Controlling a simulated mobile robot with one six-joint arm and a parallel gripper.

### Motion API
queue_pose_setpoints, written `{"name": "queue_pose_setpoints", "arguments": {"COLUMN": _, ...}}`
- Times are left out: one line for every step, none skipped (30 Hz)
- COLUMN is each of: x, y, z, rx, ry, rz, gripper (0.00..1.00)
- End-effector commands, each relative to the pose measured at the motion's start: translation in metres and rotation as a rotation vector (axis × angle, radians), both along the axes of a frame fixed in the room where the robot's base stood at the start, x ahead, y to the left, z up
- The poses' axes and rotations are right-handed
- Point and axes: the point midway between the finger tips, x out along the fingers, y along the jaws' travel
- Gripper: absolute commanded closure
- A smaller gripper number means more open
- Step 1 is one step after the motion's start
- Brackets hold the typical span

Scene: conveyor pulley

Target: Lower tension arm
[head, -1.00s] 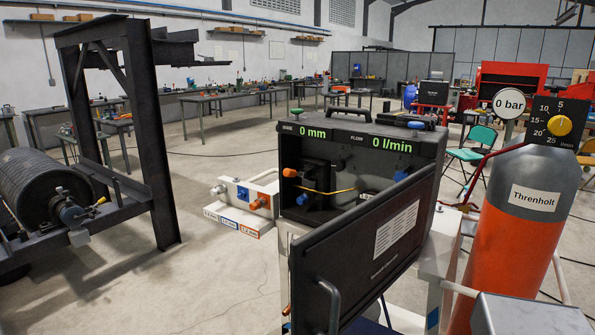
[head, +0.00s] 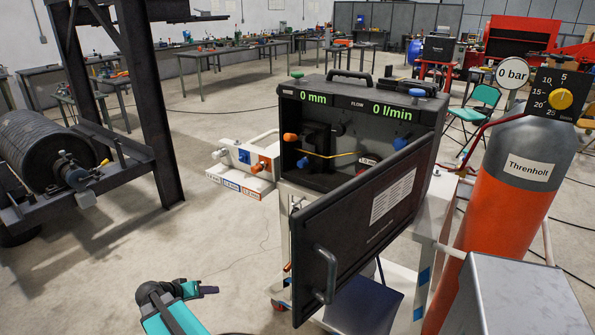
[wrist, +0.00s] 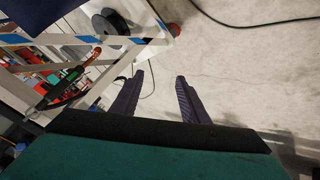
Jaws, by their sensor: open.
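The dark wire feeder case (head: 345,95) stands on a light cart in the middle of the head view, its display showing 0 mm and 0 l/min. Its door (head: 365,225) is swung open toward me. Inside are an orange knob (head: 290,137), a blue knob (head: 302,162) and a yellow wire (head: 335,155) in front of a dark mechanism. I cannot tell clearly which part is the tension arm. My gripper (head: 207,290) is low at the bottom left, below and left of the case and apart from it. In the wrist view its fingers (wrist: 160,80) are apart and empty.
The door and its handle (head: 326,275) stick out right of my gripper. An orange and grey gas cylinder (head: 515,205) stands at the right. A dark frame with a roller (head: 40,150) is at the left. The floor between is mostly clear.

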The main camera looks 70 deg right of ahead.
Motion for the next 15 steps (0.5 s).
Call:
{"name": "queue_pose_setpoints", "arguments": {"x": 0.0, "y": -0.024, "z": 0.027, "rx": -0.051, "ry": -0.04, "rz": -0.04, "gripper": 0.59}}
{"name": "queue_pose_setpoints", "arguments": {"x": -0.002, "y": -0.037, "z": 0.041, "rx": -0.083, "ry": -0.062, "rz": -0.064, "gripper": 0.59}}
{"name": "queue_pose_setpoints", "arguments": {"x": -0.004, "y": -0.054, "z": 0.059, "rx": -0.123, "ry": -0.092, "rz": -0.092, "gripper": 0.59}}
{"name": "queue_pose_setpoints", "arguments": {"x": -0.006, "y": -0.066, "z": 0.073, "rx": -0.154, "ry": -0.116, "rz": -0.116, "gripper": 0.59}}
{"name": "queue_pose_setpoints", "arguments": {"x": -0.008, "y": -0.078, "z": 0.088, "rx": -0.185, "ry": -0.138, "rz": -0.136, "gripper": 0.59}}
{"name": "queue_pose_setpoints", "arguments": {"x": -0.012, "y": -0.094, "z": 0.107, "rx": -0.227, "ry": -0.168, "rz": -0.165, "gripper": 0.59}}
{"name": "queue_pose_setpoints", "arguments": {"x": -0.015, "y": -0.106, "z": 0.122, "rx": -0.259, "ry": -0.191, "rz": -0.184, "gripper": 0.59}}
{"name": "queue_pose_setpoints", "arguments": {"x": -0.019, "y": -0.117, "z": 0.137, "rx": -0.291, "ry": -0.213, "rz": -0.204, "gripper": 0.59}}
{"name": "queue_pose_setpoints", "arguments": {"x": -0.024, "y": -0.132, "z": 0.157, "rx": -0.333, "ry": -0.243, "rz": -0.231, "gripper": 0.59}}
{"name": "queue_pose_setpoints", "arguments": {"x": -0.029, "y": -0.143, "z": 0.172, "rx": -0.365, "ry": -0.264, "rz": -0.251, "gripper": 0.59}}
{"name": "queue_pose_setpoints", "arguments": {"x": -0.033, "y": -0.153, "z": 0.188, "rx": -0.397, "ry": -0.287, "rz": -0.27, "gripper": 0.59}}
{"name": "queue_pose_setpoints", "arguments": {"x": -0.041, "y": -0.167, "z": 0.209, "rx": -0.44, "ry": -0.316, "rz": -0.295, "gripper": 0.59}}
{"name": "queue_pose_setpoints", "arguments": {"x": -0.046, "y": -0.177, "z": 0.225, "rx": -0.473, "ry": -0.338, "rz": -0.312, "gripper": 0.59}}
{"name": "queue_pose_setpoints", "arguments": {"x": -0.052, "y": -0.186, "z": 0.24, "rx": -0.505, "ry": -0.358, "rz": -0.329, "gripper": 0.59}}
{"name": "queue_pose_setpoints", "arguments": {"x": -0.06, "y": -0.198, "z": 0.262, "rx": -0.55, "ry": -0.388, "rz": -0.351, "gripper": 0.59}}
